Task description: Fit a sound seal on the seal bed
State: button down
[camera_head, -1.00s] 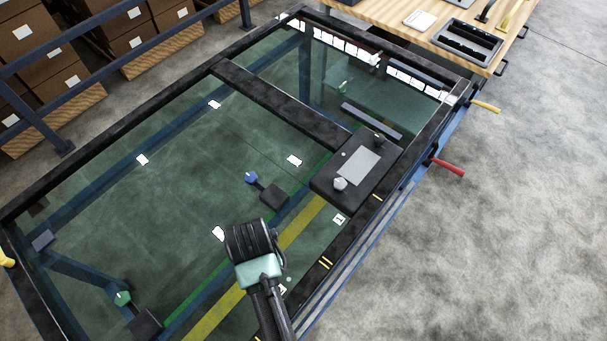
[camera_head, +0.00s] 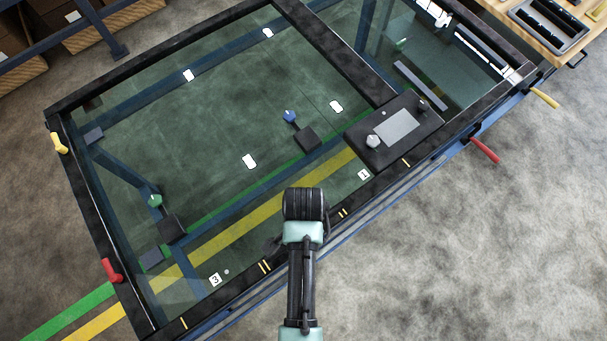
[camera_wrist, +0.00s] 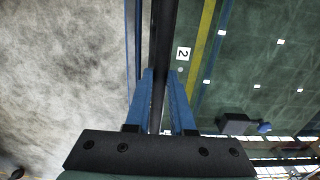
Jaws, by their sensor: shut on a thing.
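My gripper (camera_wrist: 161,78) shows in the wrist view with its two blue fingers close together on either side of a long black bar (camera_wrist: 164,35). I cannot tell whether this bar is a seal in the fingers or the trolley's dark frame behind them. In the head view my black and pale green wrist hangs over the near frame edge and hides the fingertips. A tray (camera_head: 526,14) with dark strips lies on the wooden bench at top right. I cannot tell which part is the seal bed or whether the strips are sound seals.
The black-framed trolley (camera_head: 88,210) has a glass-like green top. A black box (camera_head: 360,157) with a grey plate and knobs sits on its near edge. Red (camera_head: 484,150) and yellow (camera_head: 544,98) handles stick out at right. Clear concrete floor (camera_head: 480,260) lies at lower right.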

jog(key=shift+f+b, duration=2.3)
jog(key=shift+f, duration=0.15)
jog(key=shift+f+b, duration=0.75)
jog(key=shift+f, duration=0.4)
jog(key=c, duration=0.7)
grip_release()
jog(key=shift+r, duration=0.1)
